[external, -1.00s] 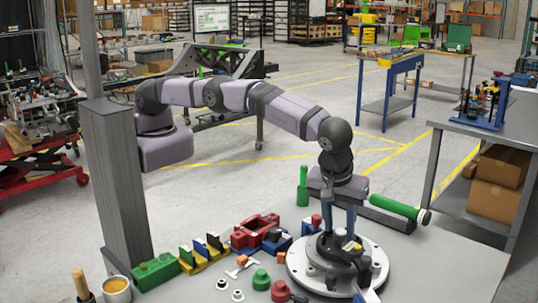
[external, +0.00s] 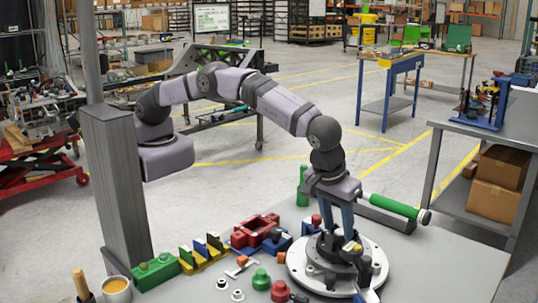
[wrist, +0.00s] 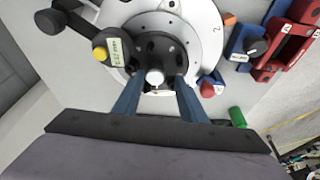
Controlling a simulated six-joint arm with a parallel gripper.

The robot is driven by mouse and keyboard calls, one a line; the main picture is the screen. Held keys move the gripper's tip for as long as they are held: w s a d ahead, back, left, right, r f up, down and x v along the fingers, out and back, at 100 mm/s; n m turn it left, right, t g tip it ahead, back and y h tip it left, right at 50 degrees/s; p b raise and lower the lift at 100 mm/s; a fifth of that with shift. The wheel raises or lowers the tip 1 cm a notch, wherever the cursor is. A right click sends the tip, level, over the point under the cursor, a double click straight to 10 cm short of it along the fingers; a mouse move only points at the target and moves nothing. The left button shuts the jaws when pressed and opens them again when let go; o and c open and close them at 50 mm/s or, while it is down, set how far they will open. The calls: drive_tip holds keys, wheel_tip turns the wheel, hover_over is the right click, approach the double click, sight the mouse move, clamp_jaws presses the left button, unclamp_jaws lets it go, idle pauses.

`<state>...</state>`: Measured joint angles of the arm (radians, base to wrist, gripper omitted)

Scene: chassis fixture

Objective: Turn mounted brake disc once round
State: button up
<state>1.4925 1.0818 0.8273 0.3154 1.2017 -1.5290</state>
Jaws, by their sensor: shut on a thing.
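The mounted brake disc (external: 297,264) is a broad pale grey plate with holes and a dark raised hub, lying flat on the table. In the wrist view the brake disc (wrist: 206,22) fills the top middle, with its dark hub (wrist: 165,47) showing round bolt heads and a pale centre stud. My gripper (external: 335,233) reaches down onto the hub from above, tilted. In the wrist view its two blue fingers (wrist: 156,86) straddle the hub and are shut on it. The exact contact at the fingertips is partly hidden.
A dark caliper-like part with a yellow cap (wrist: 101,54) sits over the disc's edge. Red (external: 255,228) and blue blocks stand close behind left. A green-handled tool (external: 390,206) lies behind right. Several small parts lie left. The table at front right is clear.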

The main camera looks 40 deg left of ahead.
drive_tip(key=shift+a+f, duration=0.15)
drive_tip(key=shift+a, duration=0.05)
drive_tip(key=shift+w+f+m+h+b, duration=0.1)
drive_tip(key=shift+m+h+b, duration=0.2)
drive_tip(key=shift+m+b, duration=0.6)
drive_tip(key=shift+r+m, duration=0.2)
drive_tip(key=shift+m, duration=0.6)
drive_tip(key=shift+w+m+h+b, duration=0.1)
drive_tip(key=shift+m+h+b, duration=0.35)
drive_tip(key=shift+m, duration=0.55)
drive_tip(key=shift+m+g, duration=0.3)
drive_tip(key=shift+m, duration=0.5)
drive_tip(key=shift+r+m+g+h, duration=0.1)
drive_tip(key=shift+m+g+h, duration=0.3)
drive_tip(key=shift+m, duration=0.7)
drive_tip(key=shift+d+m, duration=0.1)
drive_tip(key=shift+m, duration=0.5)
